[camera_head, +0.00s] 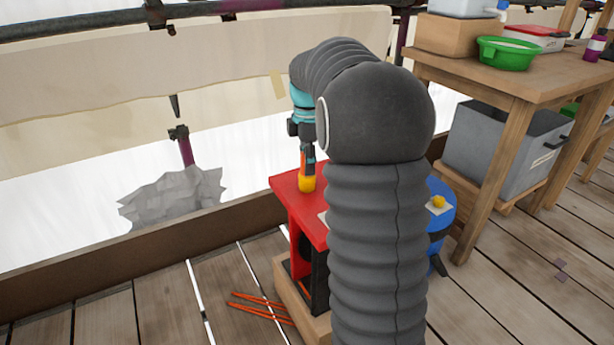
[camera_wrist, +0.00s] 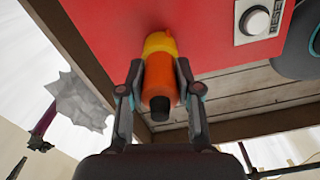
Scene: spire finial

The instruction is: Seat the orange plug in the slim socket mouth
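The orange plug (camera_wrist: 159,80) has a dark end facing the wrist camera, and its far end meets a yellow piece (camera_wrist: 160,43) at the red top. My gripper (camera_wrist: 160,68) has one finger on each side of the plug and appears shut on it. In the head view my gripper (camera_head: 307,160) points down over the red stand (camera_head: 285,185), with the yellow piece (camera_head: 306,184) below the fingers, on or just above the red surface. I cannot tell whether the yellow piece is the socket mouth or part of the plug, or how deep the plug sits.
A blue drum (camera_head: 440,222) with a yellow knob (camera_head: 438,202) stands right of the stand, partly behind my arm. A white plate with a round button (camera_wrist: 257,20) is on the red top. Orange sticks (camera_head: 262,306) lie on the floor. A wooden table (camera_head: 540,85) stands at right.

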